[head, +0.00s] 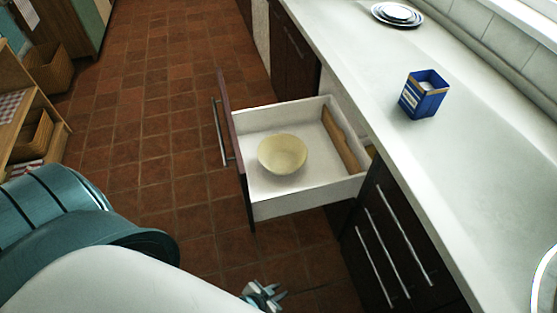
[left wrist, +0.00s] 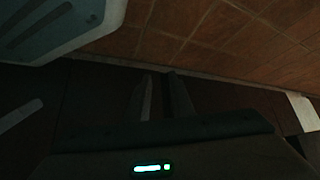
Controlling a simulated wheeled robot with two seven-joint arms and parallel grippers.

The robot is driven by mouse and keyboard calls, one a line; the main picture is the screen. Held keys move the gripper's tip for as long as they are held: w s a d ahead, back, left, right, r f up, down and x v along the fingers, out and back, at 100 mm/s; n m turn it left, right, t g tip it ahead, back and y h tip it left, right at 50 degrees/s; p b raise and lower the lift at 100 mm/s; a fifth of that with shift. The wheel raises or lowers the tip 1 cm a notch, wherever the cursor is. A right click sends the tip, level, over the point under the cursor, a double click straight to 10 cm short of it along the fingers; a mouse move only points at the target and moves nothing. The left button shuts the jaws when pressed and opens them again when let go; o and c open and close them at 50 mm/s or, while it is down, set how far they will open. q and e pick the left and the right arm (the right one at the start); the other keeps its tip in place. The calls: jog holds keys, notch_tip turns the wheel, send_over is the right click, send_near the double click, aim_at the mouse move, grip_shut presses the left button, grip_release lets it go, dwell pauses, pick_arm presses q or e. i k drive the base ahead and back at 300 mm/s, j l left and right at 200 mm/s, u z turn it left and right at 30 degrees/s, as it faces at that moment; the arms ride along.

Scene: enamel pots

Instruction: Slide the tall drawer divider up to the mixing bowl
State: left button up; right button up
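The tall drawer divider (head: 341,141) is a brown wooden slat. It stands along the right side of the open drawer (head: 310,197), near the counter. The mixing bowl (head: 282,154) is pale yellow and empty, and sits in the drawer to the left of the divider. A clear strip of drawer floor separates them. My left gripper (head: 268,294) is at the bottom of the head view, below and outside the drawer, touching neither. In the dark left wrist view its fingers (left wrist: 162,97) look a little apart with nothing seen between them. My right gripper is not in view.
The drawer's dark front (head: 234,140) with a metal handle faces left over the tiled floor (head: 150,150). A white counter (head: 440,160) on the right bears a blue box (head: 423,94) and stacked plates (head: 397,14). Dark cabinets stand below. Wooden shelves are at far left.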

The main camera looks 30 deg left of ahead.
aim_at(338, 137)
jog(key=i+j+u, duration=0.1)
jog(key=u, duration=0.25)
jog(key=i+u, duration=0.35)
jog(key=i+l+u, duration=0.1)
jog(key=u, duration=0.3)
jog(key=i, duration=0.1)
